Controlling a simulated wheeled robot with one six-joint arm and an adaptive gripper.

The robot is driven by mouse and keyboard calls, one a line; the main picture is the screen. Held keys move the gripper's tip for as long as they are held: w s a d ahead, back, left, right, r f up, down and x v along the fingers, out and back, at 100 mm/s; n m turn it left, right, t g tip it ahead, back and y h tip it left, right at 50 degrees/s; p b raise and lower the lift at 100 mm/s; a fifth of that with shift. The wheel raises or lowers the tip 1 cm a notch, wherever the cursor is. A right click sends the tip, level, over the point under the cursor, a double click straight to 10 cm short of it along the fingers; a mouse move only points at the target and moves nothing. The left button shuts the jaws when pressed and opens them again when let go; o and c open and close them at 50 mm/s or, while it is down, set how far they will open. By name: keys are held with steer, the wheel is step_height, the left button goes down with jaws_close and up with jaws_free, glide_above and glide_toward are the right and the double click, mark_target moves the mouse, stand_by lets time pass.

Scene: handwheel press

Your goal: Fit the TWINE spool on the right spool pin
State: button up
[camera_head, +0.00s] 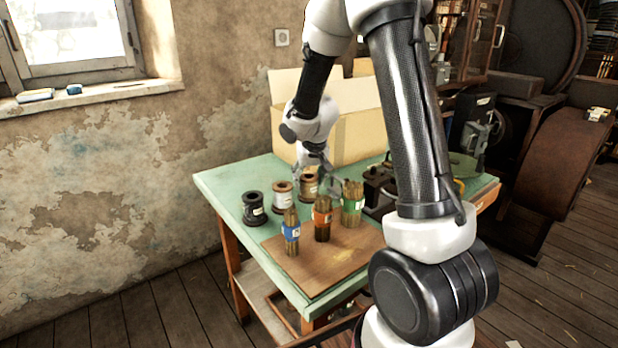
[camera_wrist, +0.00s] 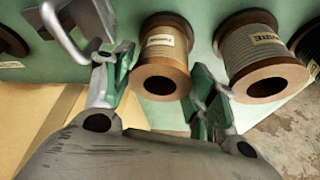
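The tan-wound spool, likely TWINE (camera_head: 309,188), stands upright on the green table as the rightmost of three spools. In the wrist view the same spool (camera_wrist: 163,48) has a brown wooden flange and a small label too blurred to read surely. My gripper (camera_head: 319,173) is low over it. In the wrist view my gripper (camera_wrist: 160,88) is open, with one green-padded finger on each side of this spool. Gaps show between the fingers and the spool, and I cannot tell any contact. I cannot make out the right spool pin in either view.
A grey spool labelled WIRE (camera_wrist: 250,48) and a black spool (camera_head: 253,209) stand to the left in the head view. Blue-, red- and green-banded bundles (camera_head: 322,218) stand on a wooden board (camera_head: 345,262). A cardboard box (camera_head: 355,120) and dark press (camera_head: 379,185) are close by.

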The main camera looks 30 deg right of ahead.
steer(key=shift+o, duration=0.8)
steer(key=v, duration=1.2)
steer(key=shift+r, duration=0.1)
step_height(320, 180, up, 8)
